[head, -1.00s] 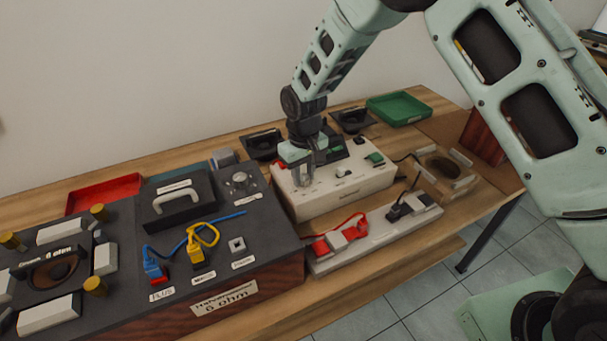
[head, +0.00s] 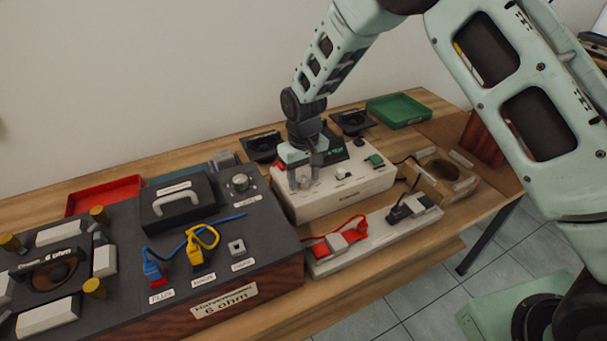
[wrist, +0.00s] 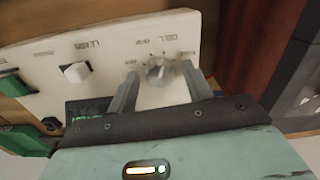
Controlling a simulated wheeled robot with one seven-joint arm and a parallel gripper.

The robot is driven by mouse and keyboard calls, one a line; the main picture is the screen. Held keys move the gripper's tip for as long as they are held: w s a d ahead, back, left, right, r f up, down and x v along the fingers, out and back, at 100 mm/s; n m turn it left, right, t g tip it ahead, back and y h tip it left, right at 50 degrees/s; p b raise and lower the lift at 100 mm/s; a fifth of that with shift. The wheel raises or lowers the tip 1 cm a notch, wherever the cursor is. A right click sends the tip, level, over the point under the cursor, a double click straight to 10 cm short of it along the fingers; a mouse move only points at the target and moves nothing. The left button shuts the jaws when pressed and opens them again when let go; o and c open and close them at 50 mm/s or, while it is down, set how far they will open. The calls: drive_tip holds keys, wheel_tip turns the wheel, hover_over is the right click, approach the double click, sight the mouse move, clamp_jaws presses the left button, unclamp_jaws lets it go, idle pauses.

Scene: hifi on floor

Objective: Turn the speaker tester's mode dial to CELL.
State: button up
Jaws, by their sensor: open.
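The speaker tester is a cream box (head: 345,197) right of the dark case in the head view. Its top panel (wrist: 110,48) fills the upper left of the wrist view. The mode dial (wrist: 158,70) is a round silvery knob with small printed labels around it, upside down in the wrist view. I cannot read its setting. My gripper (wrist: 160,88) is open, its fingers on either side of the dial. Contact cannot be made out. In the head view my gripper (head: 304,180) points down over the tester's left end, hiding the dial.
The tester also carries a pale square knob (wrist: 75,73), a green part (head: 375,160) and a dark display (head: 337,150). The dark case (head: 255,212) with its own knob stands close on the left. A grey strip with red and black plugs (head: 370,240) lies in front.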

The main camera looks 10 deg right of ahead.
sight(304, 179)
drive_tip(key=shift+r, duration=0.1)
wheel_tip(304, 179, up, 17)
drive_tip(key=b, duration=0.2)
drive_tip(key=shift+r, duration=0.1)
